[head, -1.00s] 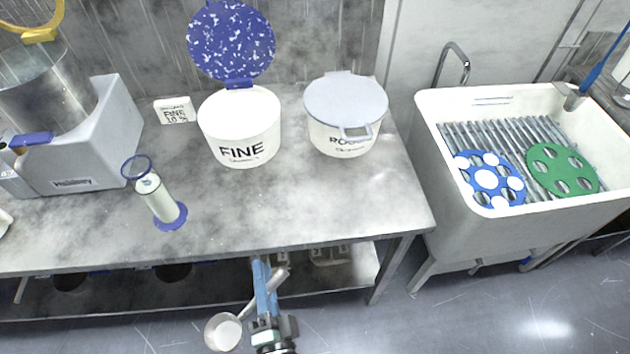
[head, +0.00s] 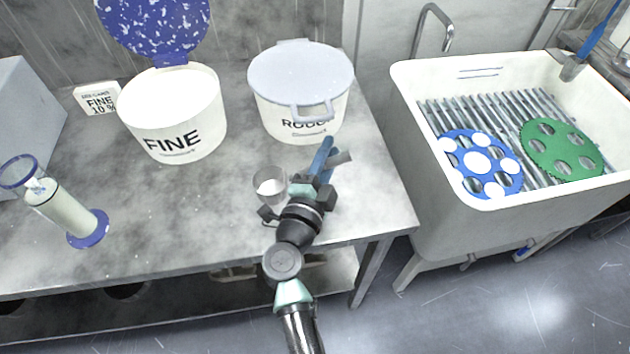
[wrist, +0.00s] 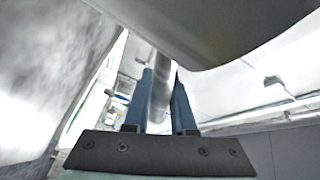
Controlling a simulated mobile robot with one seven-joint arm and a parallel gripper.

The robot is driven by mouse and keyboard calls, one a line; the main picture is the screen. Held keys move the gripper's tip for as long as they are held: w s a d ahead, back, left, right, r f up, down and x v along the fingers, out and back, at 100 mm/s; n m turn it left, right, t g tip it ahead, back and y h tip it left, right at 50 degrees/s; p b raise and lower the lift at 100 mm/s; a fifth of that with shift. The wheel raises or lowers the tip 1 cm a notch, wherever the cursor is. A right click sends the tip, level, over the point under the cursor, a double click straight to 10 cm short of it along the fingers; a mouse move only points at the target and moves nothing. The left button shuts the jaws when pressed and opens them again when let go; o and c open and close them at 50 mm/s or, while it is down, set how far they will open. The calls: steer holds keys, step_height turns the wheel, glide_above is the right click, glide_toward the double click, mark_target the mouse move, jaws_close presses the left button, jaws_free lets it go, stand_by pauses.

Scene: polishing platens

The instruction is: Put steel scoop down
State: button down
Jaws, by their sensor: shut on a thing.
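The steel scoop has its small round bowl (head: 268,188) left of my gripper and its handle end (head: 342,158) sticking out to the right. A pale white patch shows inside the bowl. My gripper (head: 326,152) is shut on the scoop's handle over the right part of the steel bench (head: 225,215), in front of the lidded ROUGH tub. The scoop's height above the bench is hard to tell. In the wrist view the blue fingers (wrist: 162,90) stand either side of the handle, and the scoop's grey underside (wrist: 215,30) fills the top.
The closed ROUGH tub (head: 300,122) stands just behind my gripper. The FINE tub (head: 180,105) with its speckled blue lid raised is left of it. A cylinder with blue base (head: 68,208) stands at left. Bare bench lies between. A sink (head: 425,185) holding blue and green discs is right.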

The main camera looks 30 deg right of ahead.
steer(key=shift+f+b, duration=1.05)
steer(key=shift+f, duration=1.55)
steer(key=c, duration=0.7)
jaws_free()
steer(key=shift+f, duration=0.15)
steer(key=shift+c, duration=0.2)
steer(key=shift+r, duration=0.2)
steer(key=v, duration=1.2)
steer(key=shift+p, duration=0.4)
